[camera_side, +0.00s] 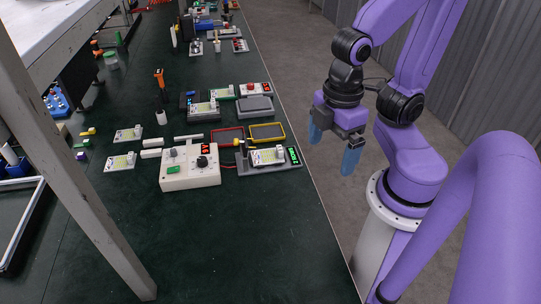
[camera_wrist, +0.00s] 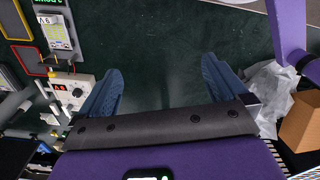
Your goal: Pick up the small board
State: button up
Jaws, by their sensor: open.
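Several small pale boards with yellow markings lie on the dark green bench; I cannot tell which one the task means. One board (camera_side: 268,155) sits on a grey fixture (camera_side: 247,168) with a green display; it also shows at the upper left of the wrist view (camera_wrist: 57,36). Two more boards, a nearer one (camera_side: 120,162) and a farther one (camera_side: 128,133), lie flat left of the white control box. Another board (camera_side: 202,108) sits on a fixture farther back. My gripper (camera_side: 333,143) is open and empty, raised near the bench's right edge; its blue fingers show in the wrist view (camera_wrist: 162,82).
A white control box (camera_side: 190,170) with knobs and a red display stands beside the near fixture. Red and yellow frames (camera_side: 267,133) lie behind it. A grey post (camera_side: 75,170) crosses the left foreground. The near bench is bare. Boxes and plastic show at right in the wrist view.

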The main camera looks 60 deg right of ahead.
jog(key=shift+m, duration=0.5)
jog(key=n+t+y, duration=0.9)
jog(key=n, duration=2.4)
send_near(279, 149)
jog(key=x, duration=0.6)
jog(key=shift+a+r, duration=0.1)
jog(key=shift+x, duration=3.05)
jog(key=shift+w, duration=0.1)
jog(key=c, duration=1.1)
